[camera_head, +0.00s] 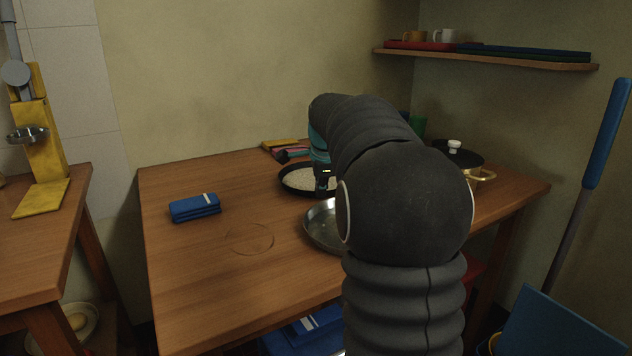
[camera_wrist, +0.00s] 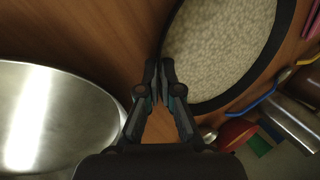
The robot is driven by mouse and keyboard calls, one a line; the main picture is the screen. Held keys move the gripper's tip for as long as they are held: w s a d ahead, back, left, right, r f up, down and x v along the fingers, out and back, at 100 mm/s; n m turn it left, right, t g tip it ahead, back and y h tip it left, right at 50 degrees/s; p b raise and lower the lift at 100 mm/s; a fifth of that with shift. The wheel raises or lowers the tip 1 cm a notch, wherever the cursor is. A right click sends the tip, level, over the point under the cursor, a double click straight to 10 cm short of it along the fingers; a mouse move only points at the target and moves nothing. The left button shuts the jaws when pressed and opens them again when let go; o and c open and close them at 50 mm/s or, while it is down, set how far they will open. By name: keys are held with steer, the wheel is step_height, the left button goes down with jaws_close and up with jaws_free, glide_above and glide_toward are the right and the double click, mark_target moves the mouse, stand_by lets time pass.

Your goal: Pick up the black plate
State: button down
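The black plate (camera_head: 297,182) has a dark rim and a pale speckled middle. It lies on the wooden table, partly hidden behind my arm. In the wrist view the plate (camera_wrist: 222,50) fills the upper right, with its near rim at my fingertips. My gripper (camera_wrist: 160,66) has its two fingers drawn close together at that rim and looks shut on it. The exact contact is small and dark. In the head view my gripper (camera_head: 323,186) is low over the plate's right part.
A shiny metal pan (camera_head: 322,232) is close by, also in the wrist view (camera_wrist: 50,120). A blue folded cloth (camera_head: 195,207) lies left on the table (camera_head: 200,290). A lidded pot (camera_head: 462,158) stands right. Small items lie behind the plate. The table's front left is mostly clear.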

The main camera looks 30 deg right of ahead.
steer(key=shift+r, duration=0.15)
step_height(320, 180, up, 4)
steer(key=shift+d+r, duration=0.15)
steer(key=shift+r, duration=0.05)
steer(key=s+d+r+p, duration=0.1)
steer(key=s+d+r, duration=0.5)
steer(key=s+d, duration=0.1)
steer(key=shift+s+d+r, duration=0.2)
steer(key=shift+d, duration=0.65)
stand_by(0.8)
